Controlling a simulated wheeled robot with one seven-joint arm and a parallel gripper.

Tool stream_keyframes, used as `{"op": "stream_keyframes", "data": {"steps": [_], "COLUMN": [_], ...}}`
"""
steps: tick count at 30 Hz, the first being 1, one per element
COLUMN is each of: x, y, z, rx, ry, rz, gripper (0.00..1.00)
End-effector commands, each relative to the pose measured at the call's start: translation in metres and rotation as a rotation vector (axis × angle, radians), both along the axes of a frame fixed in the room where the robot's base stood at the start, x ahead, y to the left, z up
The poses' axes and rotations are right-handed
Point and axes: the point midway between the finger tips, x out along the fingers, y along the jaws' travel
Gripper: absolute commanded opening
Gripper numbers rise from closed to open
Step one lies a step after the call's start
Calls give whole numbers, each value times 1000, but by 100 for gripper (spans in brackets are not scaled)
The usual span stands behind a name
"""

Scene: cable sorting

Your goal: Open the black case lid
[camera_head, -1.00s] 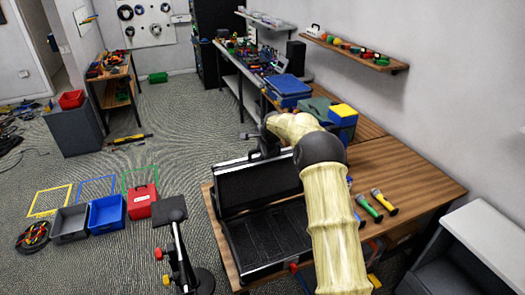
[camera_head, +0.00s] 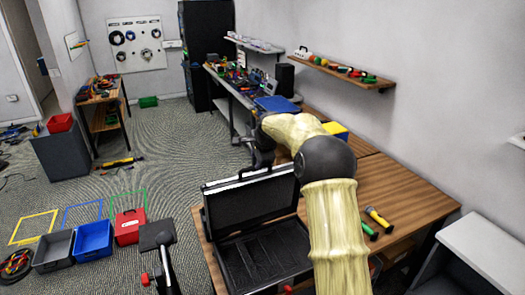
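The black case stands on the wooden table with its lid (camera_head: 250,200) raised, leaning back from the hinge. The lid has a bright metal rim and a handle on its upper edge. The case's base (camera_head: 262,256) lies open and shows a dark, empty-looking interior with molded recesses. My arm crosses the right part of the case and hides its right side. My gripper (camera_head: 262,158) is dark and hangs just beyond the lid's upper edge. Its fingers are partly hidden, and I cannot tell whether they touch the lid or are open.
The wooden table (camera_head: 415,190) runs back along the right wall. Microphones (camera_head: 378,218) lie right of my arm; a blue case (camera_head: 278,104) and yellow-topped box (camera_head: 336,130) stand behind it. Grey (camera_head: 53,252), blue (camera_head: 92,241) and red (camera_head: 129,227) bins sit on the floor at left.

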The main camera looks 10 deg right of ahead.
Motion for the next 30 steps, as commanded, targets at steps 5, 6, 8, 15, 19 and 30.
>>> {"op": "stream_keyframes", "data": {"steps": [5, 6, 8, 15, 19, 30], "x": [-18, -22, -28, -46, -48, -53], "y": [-5, -6, -8, -11, -12, -11], "z": [28, 35, 45, 73, 78, 75], "rx": [-1, -1, 0, 0, 1, -19], "ry": [-4, -4, -4, -2, -1, 3], "rz": [-2, -2, -2, -1, -1, 23], "gripper": [32, 32, 32, 32, 32, 32]}}
